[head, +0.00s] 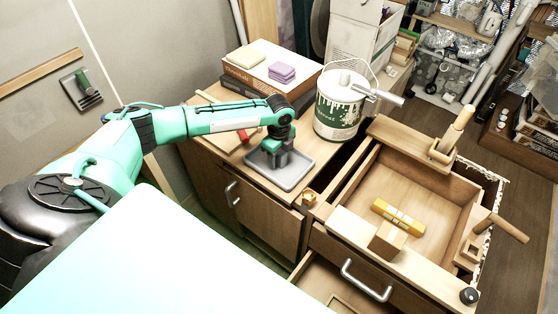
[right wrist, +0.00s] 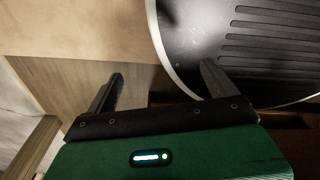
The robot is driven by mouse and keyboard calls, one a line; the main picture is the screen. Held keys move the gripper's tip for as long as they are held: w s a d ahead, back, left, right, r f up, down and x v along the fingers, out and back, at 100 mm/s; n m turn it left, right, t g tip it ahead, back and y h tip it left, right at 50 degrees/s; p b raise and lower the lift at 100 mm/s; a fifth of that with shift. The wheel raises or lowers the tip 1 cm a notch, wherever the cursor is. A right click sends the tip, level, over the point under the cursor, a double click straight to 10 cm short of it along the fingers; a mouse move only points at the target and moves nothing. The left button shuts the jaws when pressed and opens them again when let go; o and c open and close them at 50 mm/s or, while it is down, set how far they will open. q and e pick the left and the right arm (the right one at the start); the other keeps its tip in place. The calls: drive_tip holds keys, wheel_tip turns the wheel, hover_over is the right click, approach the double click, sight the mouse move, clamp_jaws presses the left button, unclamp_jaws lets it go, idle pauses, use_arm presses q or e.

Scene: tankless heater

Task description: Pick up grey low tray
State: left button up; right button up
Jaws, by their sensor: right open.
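The grey low tray (head: 294,179) lies flat on the top of the wooden cabinet, near its front edge. In the head view my left gripper (head: 272,160) points down over the tray, with its fingers low at the tray's floor or rim. The gripper hides part of the tray, and I cannot tell whether the fingers touch it or how far they are apart. In the right wrist view my right gripper (right wrist: 160,78) is open, with its two dark fingers well apart and nothing between them. The right arm does not show in the head view.
A paint can (head: 338,112) stands right behind the tray. A box (head: 272,68) carrying yellow and purple sponges is at the back. An open drawer (head: 430,190) holding a yellow item is at the right. A dark ribbed round object (right wrist: 255,45) lies by my right gripper's finger.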

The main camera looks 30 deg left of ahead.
use_arm(q)
clamp_jaws()
drive_tip(key=shift+r, duration=0.15)
